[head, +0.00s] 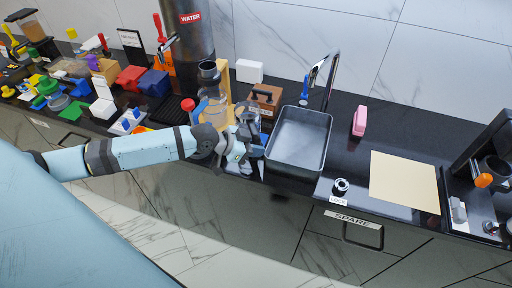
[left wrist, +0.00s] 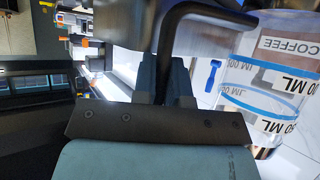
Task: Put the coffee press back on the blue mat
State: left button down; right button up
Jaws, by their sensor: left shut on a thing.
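The coffee press (left wrist: 272,95) shows at the right of the left wrist view as a clear vessel with a COFFEE label, blue bands and ML marks. Its black curved handle (left wrist: 205,12) runs to my left gripper (left wrist: 165,75), which is shut on it. In the head view my left gripper (head: 249,125) is over the counter, just left of the sink, and my wrist hides much of the press there. I cannot tell whether the press touches the counter. I cannot make out the blue mat clearly. My right gripper is not in view.
The metal sink (head: 298,140) with its tap is close on the right. A wooden box (head: 265,98) with a black handle stands behind the gripper. A tall WATER dispenser (head: 187,45) stands behind left. Left counter is crowded. A cream board (head: 405,181) lies right of the sink.

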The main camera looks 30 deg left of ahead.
pick_arm(q)
jog(key=shift+s+f, duration=0.1)
jog(key=shift+f, duration=0.15)
